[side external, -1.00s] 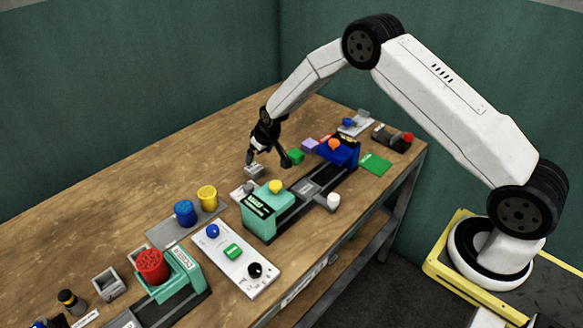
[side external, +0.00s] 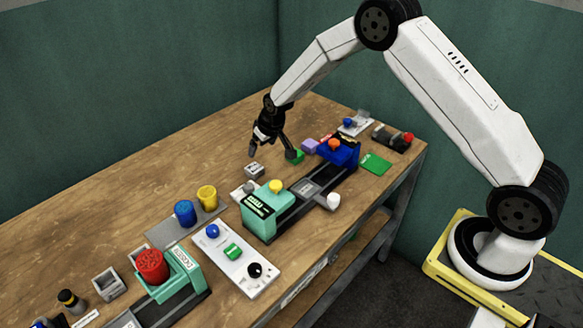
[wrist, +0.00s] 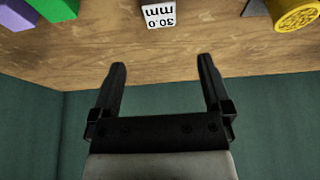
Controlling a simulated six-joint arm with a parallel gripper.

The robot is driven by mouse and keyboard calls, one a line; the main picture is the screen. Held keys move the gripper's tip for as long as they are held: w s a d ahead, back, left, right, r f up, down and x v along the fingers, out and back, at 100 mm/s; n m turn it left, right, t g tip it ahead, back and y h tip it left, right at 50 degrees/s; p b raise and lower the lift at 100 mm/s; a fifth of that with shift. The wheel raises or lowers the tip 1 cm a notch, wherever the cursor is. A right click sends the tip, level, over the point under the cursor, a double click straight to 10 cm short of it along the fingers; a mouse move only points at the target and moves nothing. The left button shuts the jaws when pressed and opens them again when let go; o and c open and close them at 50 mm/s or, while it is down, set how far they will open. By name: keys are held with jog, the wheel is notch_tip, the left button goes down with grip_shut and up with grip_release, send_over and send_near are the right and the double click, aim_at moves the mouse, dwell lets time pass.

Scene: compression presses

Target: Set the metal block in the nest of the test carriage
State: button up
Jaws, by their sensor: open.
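My gripper (side external: 273,153) is open and empty above the table, above and apart from the block. Its spread fingers (wrist: 162,75) show nothing between them.
The teal press (side external: 262,216) with a yellow knob and the blue unit (side external: 341,152) with an orange knob flank the carriage. Green (side external: 296,156) and purple (side external: 310,146) blocks sit near my gripper. A button panel (side external: 237,258) lies in front. The table's back left is clear.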

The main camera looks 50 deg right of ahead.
jog(key=s+a+r, duration=0.1)
jog(key=s+r, duration=0.2)
jog(key=s, duration=0.7)
jog(key=s+a+r+g, duration=0.1)
jog(key=s+r, duration=0.3)
jog(key=s, duration=0.6)
jog(key=s+a+r, duration=0.1)
jog(key=s+r, duration=0.2)
jog(key=s, duration=0.7)
jog(key=shift+s+r+g, duration=0.2)
jog(key=shift+r+g, duration=0.15)
jog(key=shift+g, duration=0.05)
jog(key=shift+w, duration=0.1)
